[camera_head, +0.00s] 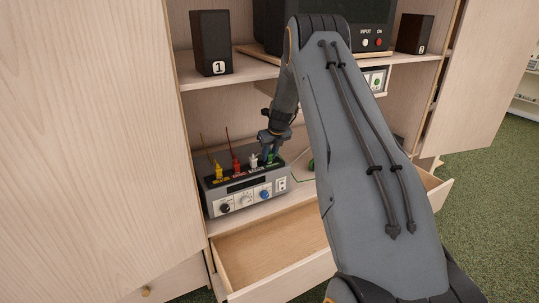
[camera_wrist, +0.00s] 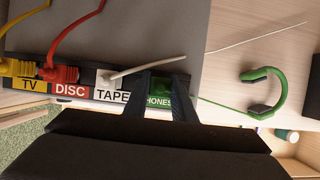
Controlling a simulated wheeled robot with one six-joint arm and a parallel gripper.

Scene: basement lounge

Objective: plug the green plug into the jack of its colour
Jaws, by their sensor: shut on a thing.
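A grey amplifier box (camera_head: 245,187) stands on the cabinet shelf with a row of jacks along its top. In the wrist view the labels (camera_wrist: 70,90) read TV, DISC, TAPE and a green one ending in "HONES". My gripper (camera_head: 268,146) is over the right end of the row, at the green label. Its fingers (camera_wrist: 163,80) are shut on the green plug (camera_wrist: 161,86), which is mostly hidden between them. A thin green cord runs right to green headphones (camera_wrist: 264,92) on the shelf. I cannot tell whether the plug is seated in the jack.
A yellow plug (camera_wrist: 22,68), a red plug (camera_wrist: 58,74) and a white plug (camera_head: 253,160) stand in the neighbouring jacks, with the white cord close beside my fingers. An open drawer (camera_head: 275,262) juts out below. Speaker 1 (camera_head: 212,42) stands on the shelf above.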

